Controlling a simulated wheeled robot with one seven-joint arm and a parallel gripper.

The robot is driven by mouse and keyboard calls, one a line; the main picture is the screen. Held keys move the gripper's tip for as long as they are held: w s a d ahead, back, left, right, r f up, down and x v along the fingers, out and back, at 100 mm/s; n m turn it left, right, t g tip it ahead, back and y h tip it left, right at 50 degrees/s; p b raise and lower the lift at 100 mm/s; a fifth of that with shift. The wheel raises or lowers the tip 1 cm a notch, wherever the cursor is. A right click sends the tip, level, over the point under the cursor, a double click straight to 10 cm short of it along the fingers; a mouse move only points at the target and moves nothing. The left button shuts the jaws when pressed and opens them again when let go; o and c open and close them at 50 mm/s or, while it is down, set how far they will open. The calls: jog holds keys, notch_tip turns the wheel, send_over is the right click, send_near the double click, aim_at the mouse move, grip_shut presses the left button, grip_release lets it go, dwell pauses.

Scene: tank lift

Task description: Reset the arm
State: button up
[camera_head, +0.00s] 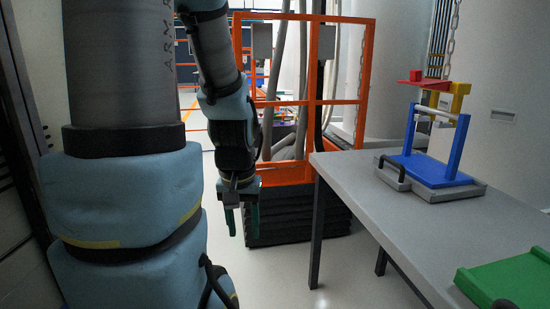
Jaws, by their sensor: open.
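My gripper (241,222) hangs at the end of my arm, fingers pointing down, left of the grey table. Its two green fingers are apart, and I see nothing between them. It is clear of the table. My own blue-covered arm fills the left of the view and hides what lies behind it.
A grey table (420,236) stands at the right, with a blue frame (440,168) on a grey base and a green plate (515,283). A chain (449,40) hangs above. An orange frame (315,102) with hoses stands behind my gripper. Pale floor is free left of the table.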

notch_tip(320, 180, up, 15)
jog(key=p, duration=1.4)
